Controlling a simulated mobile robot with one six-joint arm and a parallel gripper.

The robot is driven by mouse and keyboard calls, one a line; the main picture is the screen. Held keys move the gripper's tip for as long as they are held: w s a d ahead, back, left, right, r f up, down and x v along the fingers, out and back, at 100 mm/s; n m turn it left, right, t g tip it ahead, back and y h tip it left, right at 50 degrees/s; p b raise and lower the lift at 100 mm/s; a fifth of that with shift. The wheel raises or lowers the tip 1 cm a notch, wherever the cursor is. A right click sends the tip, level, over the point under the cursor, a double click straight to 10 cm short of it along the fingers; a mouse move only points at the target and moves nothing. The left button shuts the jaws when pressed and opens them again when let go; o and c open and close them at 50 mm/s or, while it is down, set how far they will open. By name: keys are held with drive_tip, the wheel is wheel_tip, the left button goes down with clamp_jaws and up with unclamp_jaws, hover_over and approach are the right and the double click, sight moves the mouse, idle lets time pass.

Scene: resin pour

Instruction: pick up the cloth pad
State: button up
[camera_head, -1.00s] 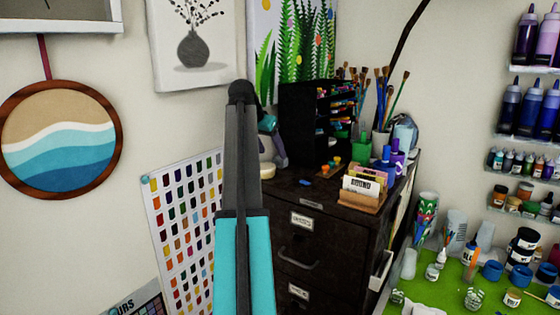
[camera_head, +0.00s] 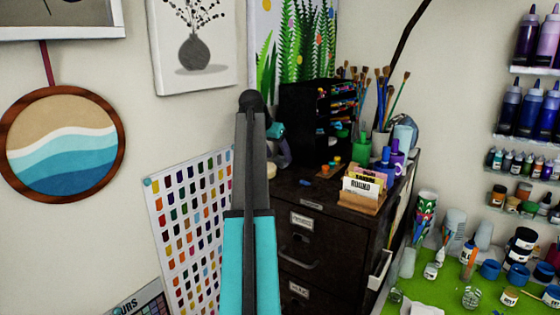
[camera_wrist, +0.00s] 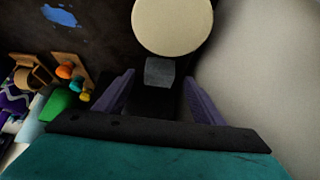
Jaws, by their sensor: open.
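A round cream disc, which looks like the cloth pad (camera_wrist: 172,22), is at the top of the wrist view on the dark cabinet top. A small grey block (camera_wrist: 159,72) sits at its near edge; I cannot tell whether it is part of the pad. My gripper (camera_wrist: 158,88) is open, its two purple fingers on either side of and just short of the grey block, with nothing held. In the head view my gripper (camera_head: 280,148) is over the cabinet's left end, partly behind my arm.
The dark drawer cabinet (camera_head: 335,235) carries a black marker rack (camera_head: 305,120), a card holder (camera_head: 362,190), paint bottles and a brush cup. A pale wall (camera_wrist: 260,70) is close on the right.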

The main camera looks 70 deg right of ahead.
drive_tip(key=shift+x, duration=0.85)
drive_tip(key=c, duration=1.1)
